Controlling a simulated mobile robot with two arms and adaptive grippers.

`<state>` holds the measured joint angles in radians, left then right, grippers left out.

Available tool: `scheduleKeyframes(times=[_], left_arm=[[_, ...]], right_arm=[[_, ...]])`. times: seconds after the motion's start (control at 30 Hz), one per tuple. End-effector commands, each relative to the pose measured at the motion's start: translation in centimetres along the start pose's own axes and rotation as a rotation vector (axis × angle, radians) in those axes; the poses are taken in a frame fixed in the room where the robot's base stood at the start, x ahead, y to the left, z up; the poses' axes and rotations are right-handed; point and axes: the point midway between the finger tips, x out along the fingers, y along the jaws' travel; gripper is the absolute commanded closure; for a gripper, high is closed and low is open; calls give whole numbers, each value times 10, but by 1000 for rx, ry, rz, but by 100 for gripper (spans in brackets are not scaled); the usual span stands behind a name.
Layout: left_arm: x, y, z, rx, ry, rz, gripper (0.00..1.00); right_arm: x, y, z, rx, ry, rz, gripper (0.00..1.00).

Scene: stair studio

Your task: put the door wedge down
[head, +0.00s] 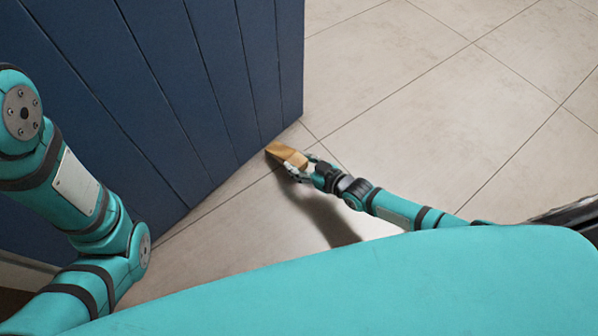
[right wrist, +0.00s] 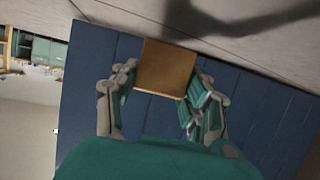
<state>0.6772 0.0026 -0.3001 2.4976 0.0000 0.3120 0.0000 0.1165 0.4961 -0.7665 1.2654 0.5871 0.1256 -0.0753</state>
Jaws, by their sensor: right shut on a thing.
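The door wedge (head: 287,154) is a small tan wooden block. My right gripper (head: 297,169) is shut on it and holds it low, close to the lower edge of the blue door (head: 215,85). In the right wrist view the wedge (right wrist: 166,69) sits between the two fingers of the right gripper (right wrist: 160,88), with the blue door panels behind it. I cannot tell whether the wedge touches the floor or the door. My left arm is at the left of the head view, but its gripper is not in view.
The pale tiled floor (head: 440,110) is clear to the right of the door. A dark object (head: 570,212) shows at the right edge of the head view. Green cabinets (right wrist: 42,50) show far off at the left of the right wrist view.

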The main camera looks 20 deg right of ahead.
Motion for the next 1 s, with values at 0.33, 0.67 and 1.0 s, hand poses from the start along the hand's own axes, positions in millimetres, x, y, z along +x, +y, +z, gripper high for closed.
scheduleKeyframes(times=[0.33, 0.67, 1.0], left_arm=[[-21, 6, -12, 2, 14, 4, 100], [-23, 6, -13, 1, 15, 5, 100], [-22, 6, -13, 1, 15, 5, 100]], right_arm=[[14, 0, 32, 1, 2, 0, 91], [15, 0, 35, 0, 0, 0, 52], [15, 0, 34, 0, 0, 0, 32]])
